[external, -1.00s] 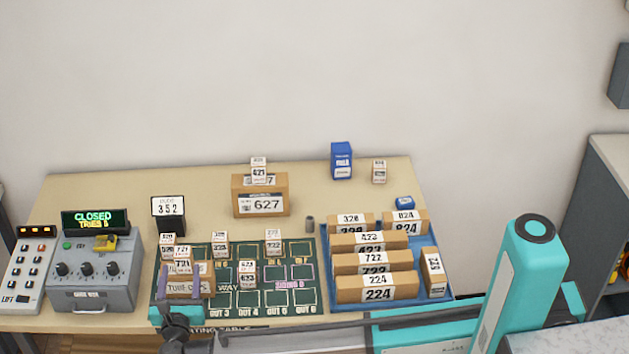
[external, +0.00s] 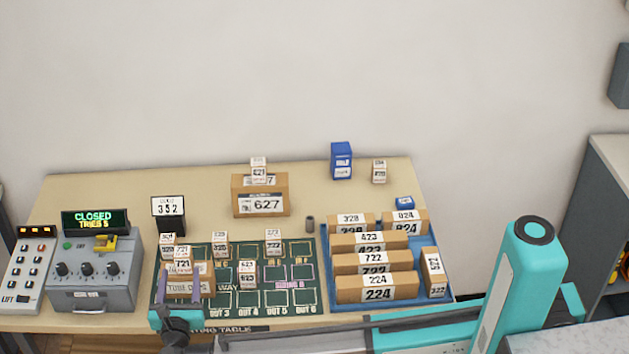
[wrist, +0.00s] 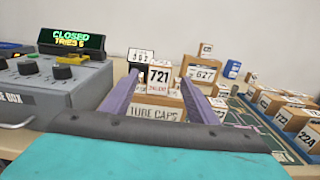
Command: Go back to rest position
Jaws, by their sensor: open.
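My gripper (external: 184,283) is open at the front left of the green mat (external: 290,298). Its two purple fingers stand apart on either side of a brown box labelled TUBE CAPS (external: 190,284). In the wrist view the fingers of my gripper (wrist: 165,100) frame the TUBE CAPS box (wrist: 155,107), with a white box marked 721 (wrist: 159,77) showing above it. I cannot tell whether the fingers touch the box. My arm reaches low along the table's front edge from the right.
A grey dial box (external: 95,275) with a CLOSED display (external: 94,219) stands left of my gripper. Several small white boxes stand on the mat. A blue tray (external: 335,300) of brown boxes lies to the right. The wall behind the table is bare.

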